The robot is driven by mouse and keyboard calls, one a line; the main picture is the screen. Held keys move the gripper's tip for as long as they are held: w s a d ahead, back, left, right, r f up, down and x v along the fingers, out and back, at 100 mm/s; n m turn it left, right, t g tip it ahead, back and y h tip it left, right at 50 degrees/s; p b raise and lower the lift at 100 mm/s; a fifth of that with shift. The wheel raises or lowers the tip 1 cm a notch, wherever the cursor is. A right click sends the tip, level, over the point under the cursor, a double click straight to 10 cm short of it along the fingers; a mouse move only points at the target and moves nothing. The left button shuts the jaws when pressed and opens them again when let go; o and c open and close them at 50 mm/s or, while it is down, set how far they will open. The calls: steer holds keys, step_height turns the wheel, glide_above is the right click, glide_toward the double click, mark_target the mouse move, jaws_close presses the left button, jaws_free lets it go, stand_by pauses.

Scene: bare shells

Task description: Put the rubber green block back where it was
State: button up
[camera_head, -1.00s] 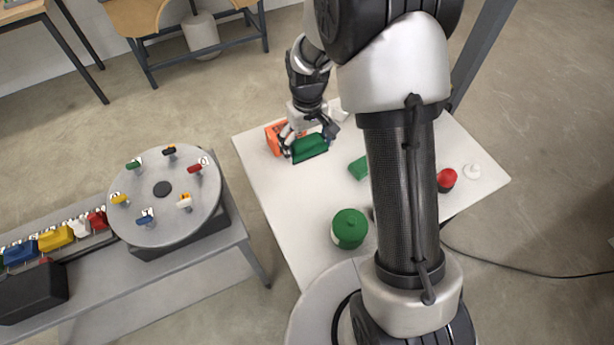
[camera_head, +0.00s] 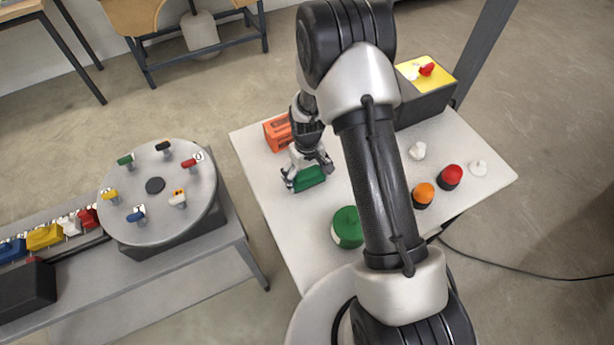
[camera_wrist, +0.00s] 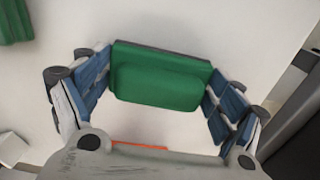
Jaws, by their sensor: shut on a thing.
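My gripper (camera_head: 308,174) is over the left part of the white table, shut on a green block (camera_head: 310,180). In the wrist view the green block (camera_wrist: 165,82) sits between the blue-padded fingers, with a dark layer along its far edge. I cannot tell whether the block touches the table. Another green thing (camera_wrist: 14,22) shows at the top left of the wrist view, cut off by the frame. A round green-topped container (camera_head: 347,227) stands nearer on the table, beside my arm.
An orange object (camera_head: 277,134) stands behind my gripper. Right of my arm are an orange-topped piece (camera_head: 423,195), a red-topped piece (camera_head: 450,177), white pieces (camera_head: 418,151) and a dark box with a yellow top (camera_head: 408,73). A round turntable (camera_head: 177,215) holds several coloured pieces at left.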

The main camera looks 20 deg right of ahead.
steer(key=shift+f, duration=0.15)
steer(key=o, duration=0.8)
steer(key=shift+o, duration=0.2)
